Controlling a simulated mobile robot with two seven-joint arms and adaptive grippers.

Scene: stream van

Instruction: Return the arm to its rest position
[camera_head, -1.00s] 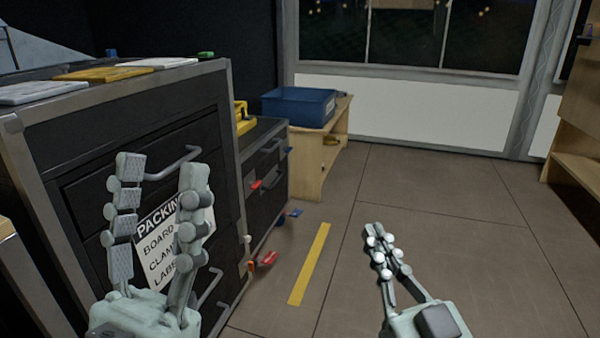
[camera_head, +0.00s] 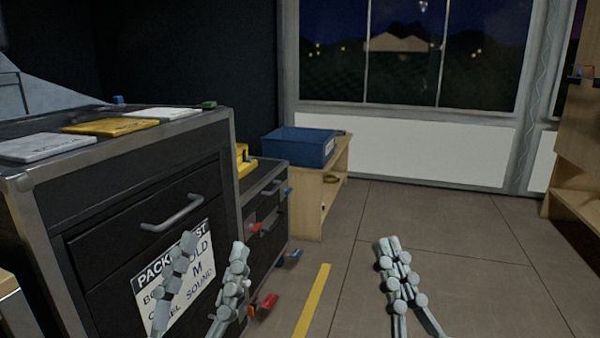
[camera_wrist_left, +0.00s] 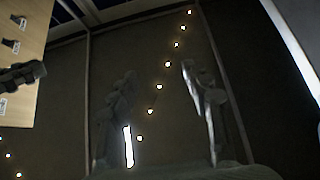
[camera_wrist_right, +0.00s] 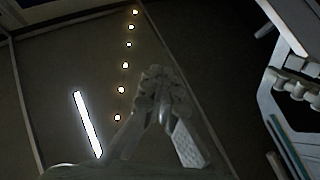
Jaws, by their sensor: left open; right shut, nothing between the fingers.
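My left gripper (camera_head: 210,262) is open and empty in the head view, low in front of the black drawer cabinet (camera_head: 95,205) and its packing list sign (camera_head: 150,290). Its two spread fingers also show in the left wrist view (camera_wrist_left: 160,85). My right gripper (camera_head: 388,245) is shut with nothing in it, above the bare floor at the lower middle right. Its fingertips meet in the right wrist view (camera_wrist_right: 158,75). Both grippers point upward, and the wrist views look toward a dark ceiling with small lights. Most of both arms is out of view.
White and yellow panels (camera_head: 98,126) lie on the cabinet top. A blue bin (camera_head: 298,148) stands on a wooden unit (camera_head: 310,205) farther back. Small red and blue pieces (camera_head: 268,302) show by the cabinet's base. The floor (camera_head: 450,240) at the middle right is clear.

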